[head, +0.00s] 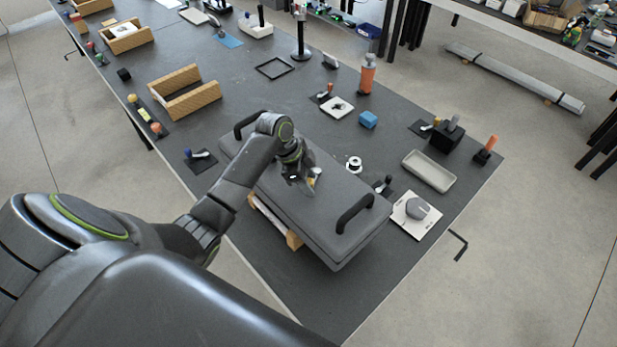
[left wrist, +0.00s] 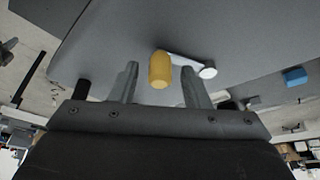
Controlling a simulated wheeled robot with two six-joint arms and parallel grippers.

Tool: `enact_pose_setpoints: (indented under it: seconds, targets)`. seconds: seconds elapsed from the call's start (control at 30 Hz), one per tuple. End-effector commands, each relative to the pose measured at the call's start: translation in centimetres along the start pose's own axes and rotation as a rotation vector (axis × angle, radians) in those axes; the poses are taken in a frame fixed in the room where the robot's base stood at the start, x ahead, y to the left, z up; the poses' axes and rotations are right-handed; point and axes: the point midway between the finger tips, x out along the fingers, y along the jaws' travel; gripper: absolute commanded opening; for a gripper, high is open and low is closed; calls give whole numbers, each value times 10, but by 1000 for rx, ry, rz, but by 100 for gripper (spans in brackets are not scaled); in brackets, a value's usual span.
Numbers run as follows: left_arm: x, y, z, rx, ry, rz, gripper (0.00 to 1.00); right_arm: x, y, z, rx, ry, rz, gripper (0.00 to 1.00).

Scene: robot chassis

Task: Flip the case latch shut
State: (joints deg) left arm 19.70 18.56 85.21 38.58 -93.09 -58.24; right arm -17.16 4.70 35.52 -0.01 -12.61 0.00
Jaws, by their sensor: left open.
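The case (head: 340,218) is a dark grey slab-like box with a black handle near each end, lying on the table. Its latch has a yellow knob (left wrist: 159,72) on a white lever (left wrist: 186,62) with a round white end. In the head view the latch (head: 315,172) is partly hidden by my left gripper (head: 305,182). In the left wrist view my left gripper (left wrist: 159,80) is open, and the yellow knob appears between its two fingers with a gap on each side. I cannot tell how deep the knob sits between them. My right gripper is not in view.
Close to the case are a white ring-shaped part (head: 354,164), a small lever on a dark plate (head: 384,184) and a white plate with a grey knob (head: 412,214). A grey tray (head: 429,171) and a blue block (head: 368,119) stand farther off. A wooden box (head: 184,94) is at the left.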

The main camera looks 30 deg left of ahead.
Motion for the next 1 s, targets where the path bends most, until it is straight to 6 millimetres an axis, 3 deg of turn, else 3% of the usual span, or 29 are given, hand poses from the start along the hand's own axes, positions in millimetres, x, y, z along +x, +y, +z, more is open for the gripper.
enact_pose_setpoints:
  seconds: [0.3,0.63,1.0]
  targets:
    - [2,0,0,0,0,-1,41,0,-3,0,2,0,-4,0]
    - [2,0,0,0,0,-1,0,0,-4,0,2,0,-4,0]
    - [5,-5,-5,-4,1,-5,0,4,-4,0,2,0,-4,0]
